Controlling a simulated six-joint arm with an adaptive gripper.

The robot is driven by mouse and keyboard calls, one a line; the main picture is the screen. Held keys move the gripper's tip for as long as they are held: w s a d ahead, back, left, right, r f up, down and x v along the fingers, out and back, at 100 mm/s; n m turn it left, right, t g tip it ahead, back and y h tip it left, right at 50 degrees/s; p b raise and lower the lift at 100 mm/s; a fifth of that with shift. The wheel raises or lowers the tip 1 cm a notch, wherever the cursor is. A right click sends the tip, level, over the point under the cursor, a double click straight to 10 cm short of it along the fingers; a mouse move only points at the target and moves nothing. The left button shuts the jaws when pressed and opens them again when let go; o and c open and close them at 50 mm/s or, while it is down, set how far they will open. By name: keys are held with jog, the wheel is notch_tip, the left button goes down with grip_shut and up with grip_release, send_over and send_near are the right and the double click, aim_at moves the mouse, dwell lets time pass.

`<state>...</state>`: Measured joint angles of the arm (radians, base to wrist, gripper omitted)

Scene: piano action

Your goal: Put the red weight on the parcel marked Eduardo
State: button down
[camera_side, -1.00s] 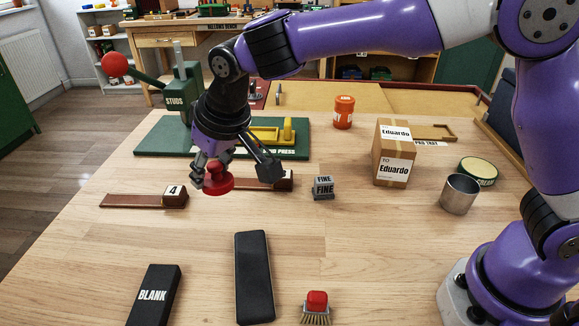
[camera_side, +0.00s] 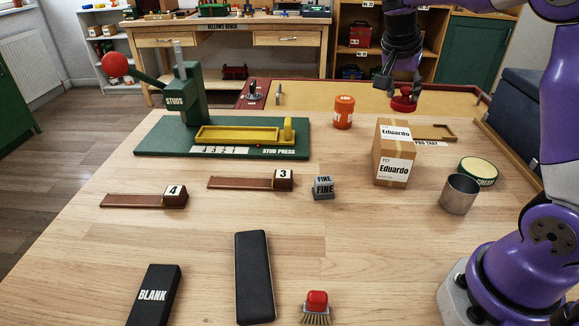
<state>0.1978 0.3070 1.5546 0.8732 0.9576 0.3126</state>
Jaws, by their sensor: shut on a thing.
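The red weight (camera_side: 404,101) is a small round red piece with a knob. My gripper (camera_side: 398,88) is shut on it and holds it in the air at the top right. The parcel marked Eduardo (camera_side: 393,158) is a brown cardboard box with white labels, upright on the table at the right. In the picture the weight appears just above the parcel's top face, with a gap between them. Whether it is directly over the parcel or behind it is hard to tell.
An orange canister (camera_side: 344,112) stands left of the parcel. A metal cup (camera_side: 459,194) and a round green tin (camera_side: 478,171) stand to its right. The green stud press (camera_side: 186,95) is at the left.

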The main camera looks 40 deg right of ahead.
aim_at(396, 108)
notch_tip(396, 108, down, 6)
jog(key=shift+r, duration=0.1)
dwell(0.4)
jog(key=shift+c, duration=1.9)
grip_release()
jog(key=v, duration=1.2)
jog(key=s+a+f+n+t+y, duration=0.2)
jog(key=s+a+n, duration=0.3)
jog(key=a+n, duration=0.2)
jog(key=s+a+f+n+t+y, duration=0.3)
jog(key=s+a+n, duration=0.2)
jog(key=n, duration=0.3)
jog(key=shift+s+a, duration=0.35)
jog(key=shift+a, duration=0.55)
jog(key=shift+f, duration=0.1)
